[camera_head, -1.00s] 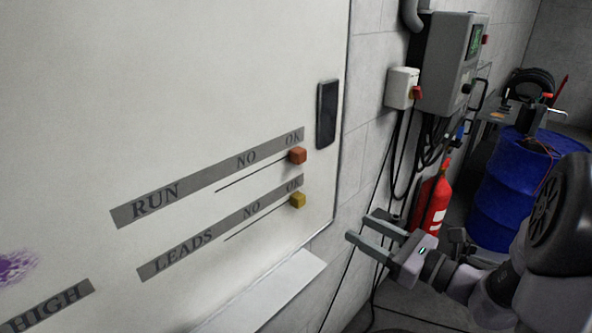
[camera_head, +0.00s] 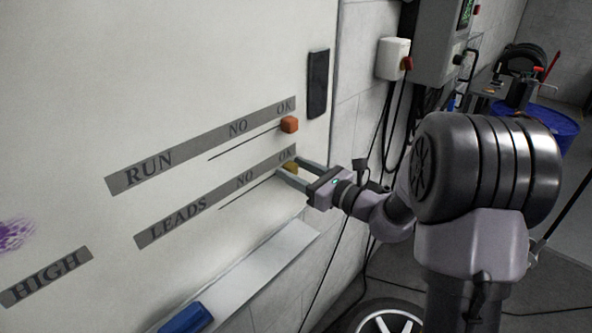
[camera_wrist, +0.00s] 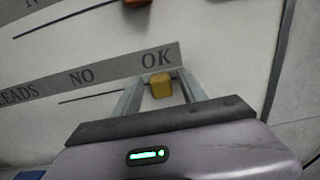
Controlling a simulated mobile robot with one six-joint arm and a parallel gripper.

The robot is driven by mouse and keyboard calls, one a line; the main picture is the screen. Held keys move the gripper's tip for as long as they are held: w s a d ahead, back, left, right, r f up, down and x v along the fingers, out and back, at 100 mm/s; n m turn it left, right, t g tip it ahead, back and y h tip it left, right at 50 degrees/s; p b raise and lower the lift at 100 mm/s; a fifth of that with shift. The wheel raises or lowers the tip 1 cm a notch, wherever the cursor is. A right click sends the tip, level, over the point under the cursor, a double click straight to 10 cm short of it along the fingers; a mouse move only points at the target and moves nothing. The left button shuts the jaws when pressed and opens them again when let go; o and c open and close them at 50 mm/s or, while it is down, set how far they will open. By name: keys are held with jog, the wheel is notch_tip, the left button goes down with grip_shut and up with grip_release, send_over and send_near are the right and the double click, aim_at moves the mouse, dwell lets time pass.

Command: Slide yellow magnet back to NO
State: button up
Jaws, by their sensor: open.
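The yellow magnet (camera_head: 291,168) sits on the whiteboard under OK at the right end of the LEADS strip (camera_head: 213,197). It also shows in the wrist view (camera_wrist: 160,88). My gripper (camera_head: 296,170) is open at the board, its fingers on either side of the yellow magnet. In the wrist view the magnet lies between the fingers, and I cannot tell whether either touches it. A thin dark line (camera_head: 245,190) runs under the strip from the magnet to below NO.
An orange magnet (camera_head: 289,124) sits close above, at OK on the RUN strip (camera_head: 200,150). A dark eraser-like block (camera_head: 318,83) is on the board's right side. The ledge (camera_head: 245,270) below holds a blue object (camera_head: 186,318). The board left of the magnet is clear.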

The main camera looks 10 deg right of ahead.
jog(key=shift+c, duration=0.4)
grip_shut()
dwell(0.9)
